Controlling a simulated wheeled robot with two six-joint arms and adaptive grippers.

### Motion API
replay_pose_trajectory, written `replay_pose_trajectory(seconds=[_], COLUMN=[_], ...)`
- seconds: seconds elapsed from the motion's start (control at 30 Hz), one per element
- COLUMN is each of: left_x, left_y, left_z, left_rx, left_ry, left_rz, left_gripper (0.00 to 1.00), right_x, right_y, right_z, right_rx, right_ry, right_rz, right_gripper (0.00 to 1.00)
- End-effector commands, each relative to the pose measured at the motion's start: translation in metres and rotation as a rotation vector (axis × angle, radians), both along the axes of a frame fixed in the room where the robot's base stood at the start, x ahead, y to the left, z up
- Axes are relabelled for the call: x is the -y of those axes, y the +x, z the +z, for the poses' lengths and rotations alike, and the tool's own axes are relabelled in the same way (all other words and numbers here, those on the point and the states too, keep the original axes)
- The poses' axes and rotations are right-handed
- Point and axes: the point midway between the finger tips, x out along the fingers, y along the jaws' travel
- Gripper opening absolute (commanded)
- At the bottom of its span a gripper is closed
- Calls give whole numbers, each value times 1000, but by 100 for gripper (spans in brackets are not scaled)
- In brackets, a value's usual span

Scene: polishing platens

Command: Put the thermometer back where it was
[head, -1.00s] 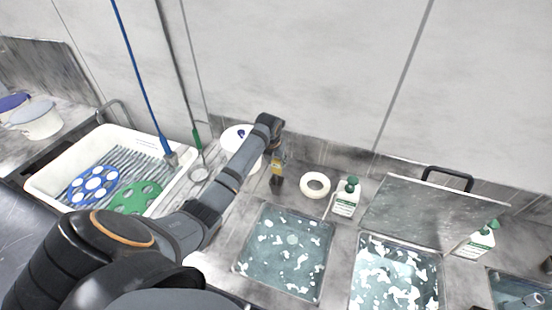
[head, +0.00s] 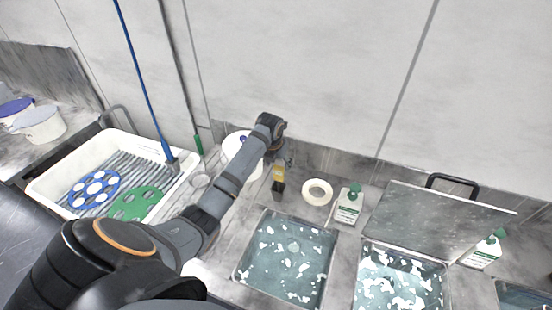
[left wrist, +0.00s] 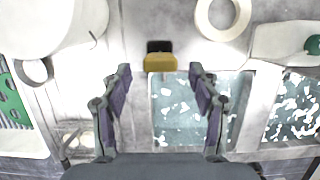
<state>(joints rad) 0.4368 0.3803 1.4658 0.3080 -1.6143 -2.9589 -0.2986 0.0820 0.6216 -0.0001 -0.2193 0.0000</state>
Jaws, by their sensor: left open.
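The thermometer appears to be the small upright yellow and black device (head: 279,173) on the counter behind the left water bath. It also shows in the left wrist view (left wrist: 160,62), just beyond the fingertips. My left gripper (head: 284,158) is at the device's upper end in the head view. In the left wrist view my left gripper (left wrist: 160,82) is open, its fingers spread with nothing between them. The device appears to stand free of both fingers. My right gripper is not in view.
A white tape roll (head: 317,192) and a bottle (head: 349,205) stand right of the device. A white bucket (head: 236,148) is close on the left. Water baths (head: 284,258) lie in front; a tilted lid (head: 440,222) stands at right. A white tray (head: 60,165) is at left.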

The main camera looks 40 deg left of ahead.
Motion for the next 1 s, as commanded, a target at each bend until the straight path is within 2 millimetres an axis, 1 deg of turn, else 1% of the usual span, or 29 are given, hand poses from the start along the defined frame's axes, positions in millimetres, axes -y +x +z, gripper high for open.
replay_pose_trajectory(seconds=[0.03, 0.1, 0.2, 0.3, 0.4, 0.57, 1.0], left_x=[0, 1, 3, 5, 5, 6, 6], left_y=[-2, -7, -15, -21, -25, -27, -27], left_z=[8, 25, 48, 67, 81, 90, 90], left_rx=[7, 7, 6, 5, 2, 0, 0], left_ry=[4, 4, 3, 2, 2, 1, 1], left_rz=[0, 0, 1, 0, 2, 0, 1], left_gripper=[62, 62, 62, 62, 62, 62, 62], right_x=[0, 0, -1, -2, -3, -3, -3], right_y=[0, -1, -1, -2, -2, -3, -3], right_z=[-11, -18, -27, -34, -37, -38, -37], right_rx=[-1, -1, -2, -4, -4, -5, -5], right_ry=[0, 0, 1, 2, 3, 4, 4], right_rz=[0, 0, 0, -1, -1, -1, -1], right_gripper=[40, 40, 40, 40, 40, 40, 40])
